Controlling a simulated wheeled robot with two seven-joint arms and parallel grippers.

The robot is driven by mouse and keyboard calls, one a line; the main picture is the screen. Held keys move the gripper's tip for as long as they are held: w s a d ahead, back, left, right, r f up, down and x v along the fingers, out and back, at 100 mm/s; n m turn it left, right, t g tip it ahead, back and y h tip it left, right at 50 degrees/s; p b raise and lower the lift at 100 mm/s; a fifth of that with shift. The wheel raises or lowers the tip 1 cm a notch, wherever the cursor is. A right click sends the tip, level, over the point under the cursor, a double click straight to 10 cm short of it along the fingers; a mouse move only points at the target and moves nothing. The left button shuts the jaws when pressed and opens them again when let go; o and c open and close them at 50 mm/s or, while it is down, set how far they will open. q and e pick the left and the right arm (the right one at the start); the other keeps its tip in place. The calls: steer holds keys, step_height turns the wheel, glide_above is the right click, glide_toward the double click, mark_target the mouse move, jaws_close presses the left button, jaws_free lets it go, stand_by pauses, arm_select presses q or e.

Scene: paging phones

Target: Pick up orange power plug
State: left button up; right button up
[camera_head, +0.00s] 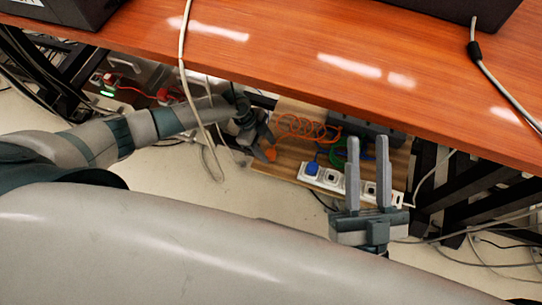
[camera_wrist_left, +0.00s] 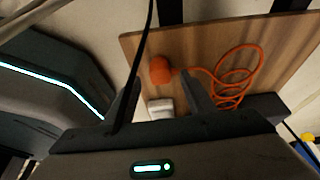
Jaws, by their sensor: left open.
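The orange power plug (camera_wrist_left: 160,69) lies on a wooden board (camera_wrist_left: 140,45) in the left wrist view, with an orange coiled cord (camera_wrist_left: 238,75) running from it to the right. My left gripper (camera_wrist_left: 160,82) is open, with its fingers on either side of the plug's line and the plug near the gap between the tips. I cannot tell whether they touch. In the head view my left gripper (camera_head: 264,144) is under the table beside the orange plug (camera_head: 271,154), which is partly hidden. My right gripper (camera_head: 367,142) is open and empty, in front of the power strip.
A white power strip (camera_head: 343,183) with a blue plug (camera_head: 312,168) lies on the board's front part. The orange tabletop (camera_head: 300,60) overhangs the board. A white cable (camera_head: 183,50) hangs down near my left arm. Dark table legs (camera_head: 480,190) stand at the right.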

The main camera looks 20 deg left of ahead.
mark_target(271, 156)
arm_select(q)
steer(key=shift+x, duration=1.15)
arm_select(e)
steer(key=shift+d+r+t, duration=0.35)
steer(key=shift+r+t, duration=0.15)
steer(key=shift+r, duration=0.3)
arm_select(q)
steer(key=c, duration=1.2)
